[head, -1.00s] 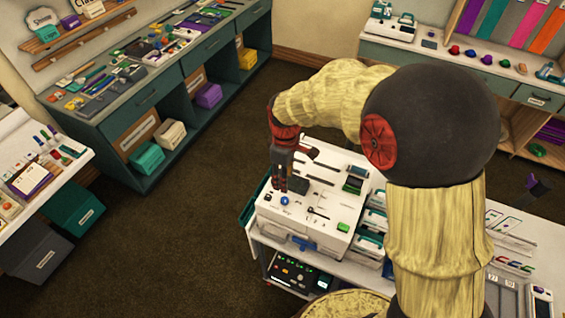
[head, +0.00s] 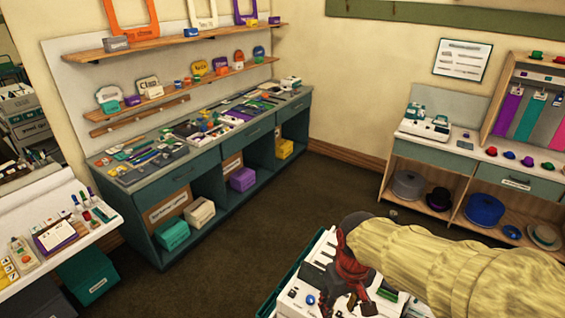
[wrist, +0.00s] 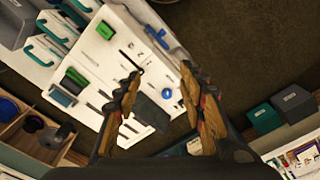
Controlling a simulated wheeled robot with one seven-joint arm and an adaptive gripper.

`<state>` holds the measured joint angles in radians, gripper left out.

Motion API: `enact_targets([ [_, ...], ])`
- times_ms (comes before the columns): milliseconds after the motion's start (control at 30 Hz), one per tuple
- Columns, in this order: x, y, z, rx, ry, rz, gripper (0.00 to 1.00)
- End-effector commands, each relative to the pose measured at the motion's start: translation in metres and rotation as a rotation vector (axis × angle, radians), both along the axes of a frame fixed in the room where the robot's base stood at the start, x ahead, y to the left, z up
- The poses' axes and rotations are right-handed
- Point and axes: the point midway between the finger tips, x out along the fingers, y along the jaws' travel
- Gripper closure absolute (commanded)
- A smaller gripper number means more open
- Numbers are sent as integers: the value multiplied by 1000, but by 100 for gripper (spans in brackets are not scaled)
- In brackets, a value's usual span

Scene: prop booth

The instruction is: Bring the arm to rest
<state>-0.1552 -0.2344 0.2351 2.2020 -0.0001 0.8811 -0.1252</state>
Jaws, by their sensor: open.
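My gripper (head: 352,300) is at the bottom of the head view, its red and dark fingers pointing down over a white slotted cabinet top (head: 325,250). In the wrist view my gripper (wrist: 160,74) has its two fingers spread apart, with nothing held between them. A dark grey block (wrist: 150,112) shows between and beyond the fingers, apparently on the white top. A blue knob (wrist: 167,93) sits near the edge of that top; it also shows in the head view (head: 310,299), left of my gripper. My pale, ridged arm crosses the lower right of the head view.
A green block (wrist: 75,78) and teal-handled trays (wrist: 42,48) lie on the white unit's other side. A long teal counter (head: 190,165) runs along the left wall, and a hat shelf (head: 470,185) stands at right. Dark carpet (head: 290,205) between them is clear.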

Motion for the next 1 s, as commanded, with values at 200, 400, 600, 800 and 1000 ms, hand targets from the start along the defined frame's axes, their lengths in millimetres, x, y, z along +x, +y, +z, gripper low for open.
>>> enact_targets([
  [200, -49, -25, -5, 33, -145, -166, 60],
  [400, -82, -43, -12, 57, -295, -232, 60],
  [600, -93, -53, -8, 69, -420, -265, 60],
  [800, -93, -56, -10, 68, -432, -275, 60],
  [1000, -93, -56, -10, 68, -432, -275, 60],
])
